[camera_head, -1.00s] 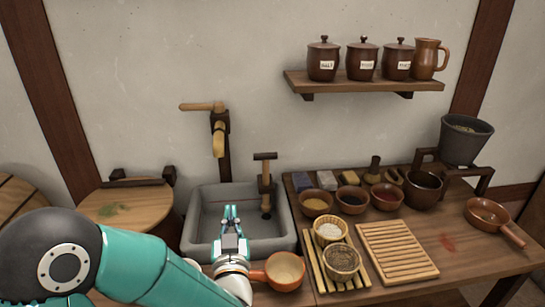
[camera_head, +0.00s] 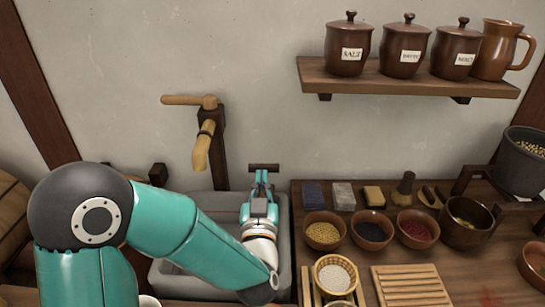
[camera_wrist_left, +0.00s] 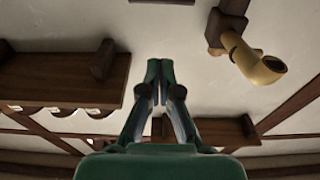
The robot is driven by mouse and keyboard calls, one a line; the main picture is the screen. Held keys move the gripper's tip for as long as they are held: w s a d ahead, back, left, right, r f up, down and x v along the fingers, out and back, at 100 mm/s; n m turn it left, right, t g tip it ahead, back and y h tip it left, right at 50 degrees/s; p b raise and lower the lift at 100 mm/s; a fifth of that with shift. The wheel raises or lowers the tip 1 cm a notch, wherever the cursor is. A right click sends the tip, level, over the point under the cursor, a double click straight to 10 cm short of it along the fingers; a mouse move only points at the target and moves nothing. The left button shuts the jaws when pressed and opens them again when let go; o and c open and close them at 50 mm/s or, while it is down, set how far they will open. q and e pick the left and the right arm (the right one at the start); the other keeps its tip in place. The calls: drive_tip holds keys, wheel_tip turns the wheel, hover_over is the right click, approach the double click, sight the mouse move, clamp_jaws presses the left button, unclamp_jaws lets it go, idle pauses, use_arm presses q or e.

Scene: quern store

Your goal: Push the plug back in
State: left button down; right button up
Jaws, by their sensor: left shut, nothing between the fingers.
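The plug (camera_head: 263,166) shows in the head view as a dark wooden crossbar at the sink's back right; its stem and foot are hidden behind my left gripper. My left gripper (camera_head: 262,174) points up and away over the stone sink (camera_head: 215,203), its fingertips just below the crossbar in the picture. I cannot tell whether they touch it. In the left wrist view the left gripper (camera_wrist_left: 159,65) has its fingertips together with nothing between them. My right gripper is not in view.
A wooden spout (camera_head: 201,152) on a dark post stands behind the sink, left of the gripper; it also shows in the wrist view (camera_wrist_left: 255,62). Bowls (camera_head: 323,235) and a slatted board (camera_head: 412,287) crowd the counter right of the sink. A shelf (camera_head: 400,80) holds lidded jars.

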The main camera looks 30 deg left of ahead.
sight(264, 166)
use_arm(q)
drive_tip(key=shift+d+r, duration=0.1)
drive_tip(key=shift+w, duration=0.1)
drive_tip(key=p+x, duration=0.2)
drive_tip(key=x, duration=0.8)
drive_tip(key=shift+p, duration=0.35)
drive_tip(key=f, duration=0.3)
drive_tip(key=shift+s+d, duration=0.1)
drive_tip(key=shift+s, duration=0.2)
drive_tip(key=shift+s+d+f, duration=0.1)
drive_tip(key=shift+s+f, duration=0.05)
drive_tip(key=shift+f, duration=0.4)
drive_tip(key=shift+f, duration=0.1)
